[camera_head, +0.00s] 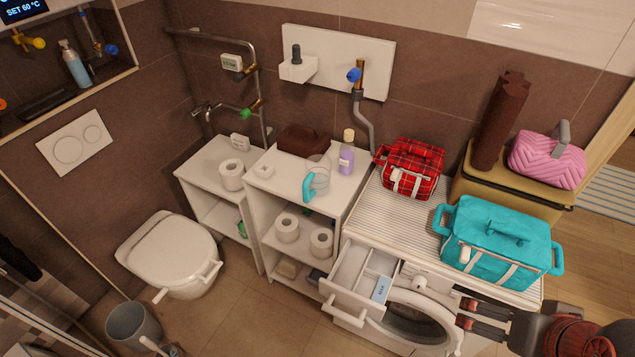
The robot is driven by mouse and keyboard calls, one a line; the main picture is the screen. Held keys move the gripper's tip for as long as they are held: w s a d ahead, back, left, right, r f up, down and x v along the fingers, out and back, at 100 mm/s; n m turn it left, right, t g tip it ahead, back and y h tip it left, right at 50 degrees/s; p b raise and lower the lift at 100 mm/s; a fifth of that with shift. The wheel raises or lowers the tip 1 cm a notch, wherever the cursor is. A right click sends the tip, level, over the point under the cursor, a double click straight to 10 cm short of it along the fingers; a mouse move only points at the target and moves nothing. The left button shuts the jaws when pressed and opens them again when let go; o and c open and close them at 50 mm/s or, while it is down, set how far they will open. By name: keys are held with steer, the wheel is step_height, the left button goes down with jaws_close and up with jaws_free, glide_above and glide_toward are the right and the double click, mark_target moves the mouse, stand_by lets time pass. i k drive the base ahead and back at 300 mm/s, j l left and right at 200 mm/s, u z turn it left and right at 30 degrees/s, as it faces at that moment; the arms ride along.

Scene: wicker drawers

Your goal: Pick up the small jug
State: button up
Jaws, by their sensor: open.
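The small jug (320,173) looks clear, with a teal handle (309,187) facing the front left. It stands on top of the white shelf unit (292,193), near its front edge. My gripper (463,308) is at the lower right, in front of the washing machine. Its two dark fingers point left and are apart, with nothing visible between them. It is well to the right of the jug and apart from it.
A purple bottle (346,157) stands close to the jug's right, and a brown folded item (303,140) lies behind it. The washing machine's drawer (349,290) is pulled out. A teal bag (495,240) and a red plaid bag (413,168) stand on the machine.

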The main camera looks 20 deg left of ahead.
mark_target(316, 181)
steer(key=i+j+u, duration=0.1)
steer(key=i+u, duration=0.2)
steer(key=i, duration=0.15)
steer(key=i+u, duration=0.3)
steer(key=i, duration=0.1)
